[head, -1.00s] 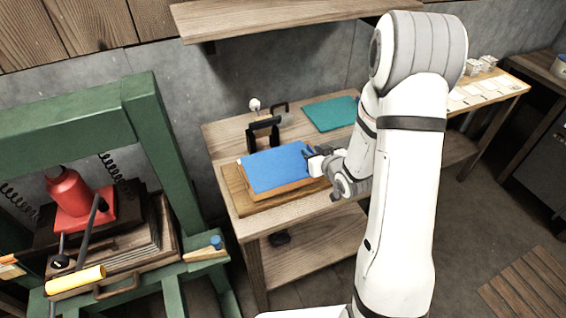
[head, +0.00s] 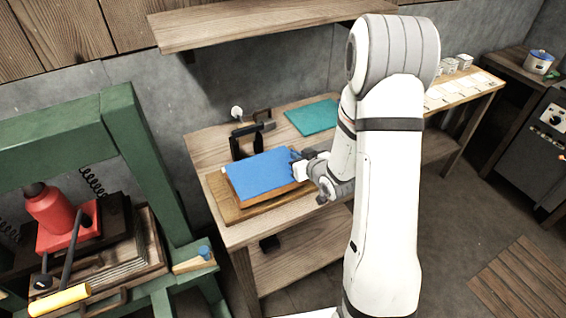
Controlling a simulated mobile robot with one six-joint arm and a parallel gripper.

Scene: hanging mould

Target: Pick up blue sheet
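The blue sheet (head: 262,172) lies on top of a wooden block on the wooden worktable (head: 212,148).
A teal sheet (head: 313,116) lies at the back of the worktable. A dark clamp-like stand (head: 246,142) stands behind the blue sheet. A green press frame (head: 135,145) with a red jack (head: 50,215) is at the left. A wall shelf (head: 270,22) hangs above.

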